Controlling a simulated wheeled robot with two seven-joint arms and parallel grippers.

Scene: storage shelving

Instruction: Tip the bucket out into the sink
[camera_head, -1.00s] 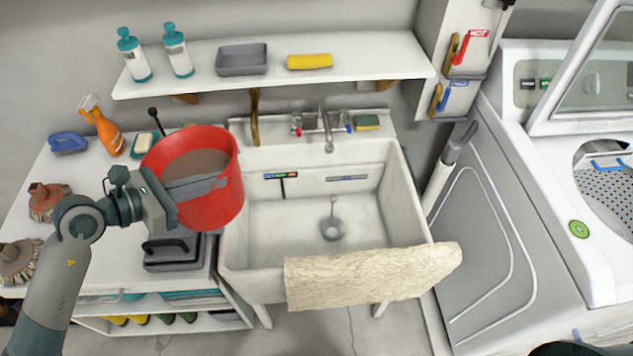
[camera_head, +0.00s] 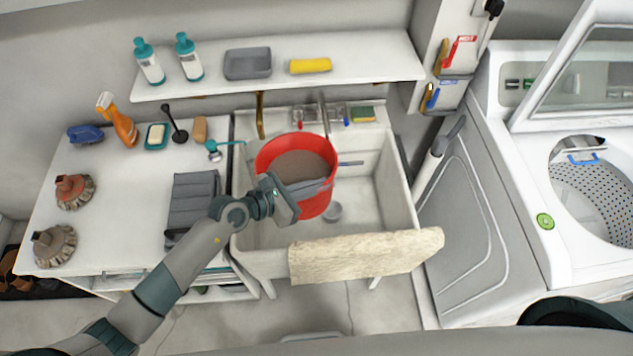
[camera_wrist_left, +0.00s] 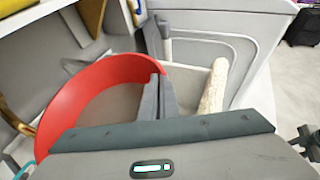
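The red bucket (camera_head: 316,199) is upright over the left-middle part of the white sink (camera_head: 408,212), with grey-brown contents (camera_head: 300,164) inside. My left gripper (camera_head: 308,188) is at the bucket's near side, with a finger reaching inside over the wall; it looks shut on that wall. In the left wrist view the bucket's red rim (camera_wrist_left: 85,88) curves beside the grey finger (camera_wrist_left: 160,98). The sink's drain (camera_head: 333,212) shows just right of the bucket. My right gripper is not in view.
A beige towel (camera_head: 365,255) hangs over the sink's front edge. The faucet (camera_head: 323,112) stands behind the bucket. The left counter (camera_head: 115,215) holds brushes, a spray bottle and soap. A shelf (camera_head: 370,66) runs above, and a washer (camera_head: 475,235) stands at right.

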